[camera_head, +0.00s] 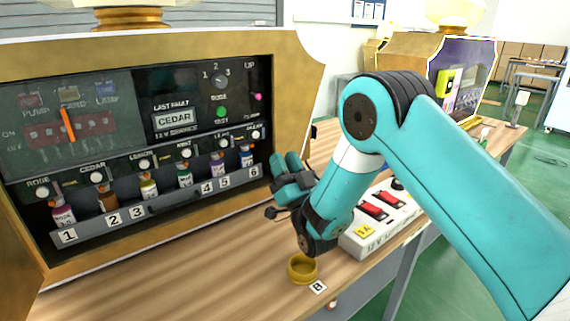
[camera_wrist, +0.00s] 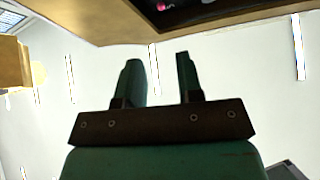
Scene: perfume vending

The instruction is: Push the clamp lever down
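My gripper (camera_head: 284,174) is beside the right edge of the perfume machine's front panel in the head view. In the wrist view my gripper (camera_wrist: 160,68) has its two fingers apart with nothing between them. A small pink knob (camera_head: 257,97) sits under an "UP" label at the panel's right edge, left of and above my gripper. A pink spot, perhaps that knob, shows at the top of the wrist view (camera_wrist: 163,6). An orange lever (camera_head: 67,125) stands on the panel's left part. My gripper touches neither.
Numbered bottles stand in a grey rack (camera_head: 160,207) low on the machine. A gold cup (camera_head: 302,268) marked B stands on the wooden table (camera_head: 200,292). A white box with red switches (camera_head: 383,225) lies behind my wrist. A second machine (camera_head: 468,75) stands further right.

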